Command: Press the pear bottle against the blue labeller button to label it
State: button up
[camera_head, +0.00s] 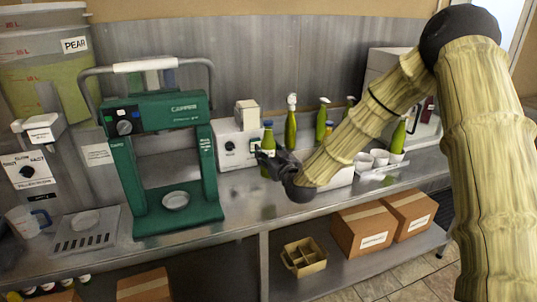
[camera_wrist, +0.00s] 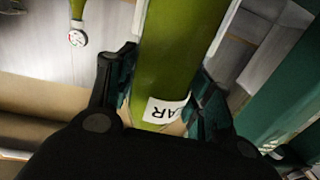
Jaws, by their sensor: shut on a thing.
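The pear bottle (camera_head: 268,137) is green with a blue cap and stands roughly upright in my gripper (camera_head: 268,158), in front of the white labeller (camera_head: 232,148). In the wrist view my gripper (camera_wrist: 165,85) is shut on the bottle (camera_wrist: 180,55), with a finger on each side. A white label (camera_wrist: 166,111) with the letters "AR" showing is on the bottle's side; the rest of it is out of sight. A small bluish patch, perhaps the labeller button (camera_head: 254,145), shows just left of the bottle. Whether bottle and button touch cannot be told.
The green capper (camera_head: 165,165) stands left of the labeller. Several green bottles, one of them this one (camera_head: 291,125), stand behind my arm, with white cups (camera_head: 380,157) to the right. The steel counter's front (camera_head: 240,215) is clear. Boxes (camera_head: 365,230) sit on the lower shelf.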

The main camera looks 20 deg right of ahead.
aim_at(272, 147)
jog(key=w+b, duration=0.1)
jog(key=w, duration=0.9)
jog(key=shift+w+a, duration=0.15)
jog(key=shift+w, duration=0.05)
jog(key=shift+w+r+b, duration=0.15)
jog(key=shift+w+b, duration=0.4)
jog(key=shift+w, duration=0.25)
dwell(0.8)
jog(key=shift+s, duration=0.1)
dwell(0.5)
jog(key=shift+s, duration=2.4)
jog(key=shift+s+r+p, duration=0.3)
jog(key=shift+s+r, duration=0.2)
jog(key=shift+s, duration=0.85)
jog(key=shift+s+r+p, duration=0.3)
jog(key=shift+s+r, duration=0.2)
jog(key=shift+s, duration=0.8)
jog(key=shift+s+r+p, duration=0.3)
jog(key=shift+s+r, duration=0.2)
jog(key=shift+s, duration=0.85)
jog(key=shift+d, duration=0.2)
